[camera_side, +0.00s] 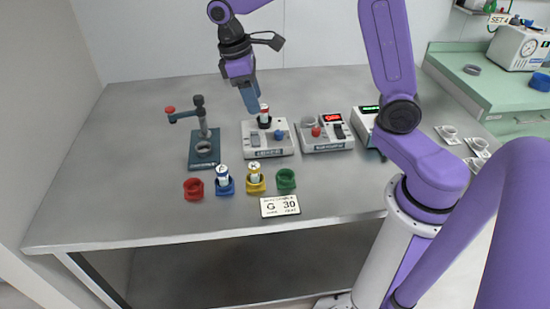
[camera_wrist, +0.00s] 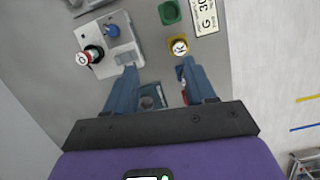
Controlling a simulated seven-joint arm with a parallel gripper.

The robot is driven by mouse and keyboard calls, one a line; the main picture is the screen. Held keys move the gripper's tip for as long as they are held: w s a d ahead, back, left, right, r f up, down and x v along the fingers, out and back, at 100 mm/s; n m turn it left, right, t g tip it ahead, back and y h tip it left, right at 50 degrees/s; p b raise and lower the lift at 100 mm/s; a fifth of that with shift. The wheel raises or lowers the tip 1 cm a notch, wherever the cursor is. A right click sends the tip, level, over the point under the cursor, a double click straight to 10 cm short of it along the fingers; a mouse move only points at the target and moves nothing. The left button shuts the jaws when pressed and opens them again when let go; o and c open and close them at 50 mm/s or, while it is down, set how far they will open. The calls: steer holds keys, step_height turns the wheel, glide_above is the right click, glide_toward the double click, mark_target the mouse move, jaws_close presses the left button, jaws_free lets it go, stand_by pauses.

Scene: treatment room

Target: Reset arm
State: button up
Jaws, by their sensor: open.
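My gripper (camera_side: 250,108) is open and empty above the table, just left of the vial in the side view. Its two blue fingers (camera_wrist: 160,68) are spread apart in the wrist view. A vial with a dark-and-red body (camera_side: 264,115) stands upright in a grey mixer-like device (camera_side: 282,148); its white top, marked like an O, shows in the wrist view (camera_wrist: 83,59), outside the fingers. White-topped vials stand in the blue cup (camera_side: 225,189) and the yellow cup (camera_side: 256,187). The red cup (camera_side: 193,190) and green cup (camera_side: 286,180) look empty.
A teal press with a red knob (camera_side: 203,150) stands left. A device with a red display (camera_side: 325,135) and another with a green display (camera_side: 364,118) stand right. A "G 30" card (camera_side: 280,206) lies in front. The table's left side (camera_side: 110,170) is clear.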

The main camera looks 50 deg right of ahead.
steer(key=s+a+f+n+t+y, duration=0.1)
steer(key=s+n, duration=0.4)
steer(key=s, duration=2)
steer(key=shift+s+a+f+t+y, duration=0.25)
steer(key=shift+f+t+y, duration=0.15)
steer(key=shift+t+y, duration=0.25)
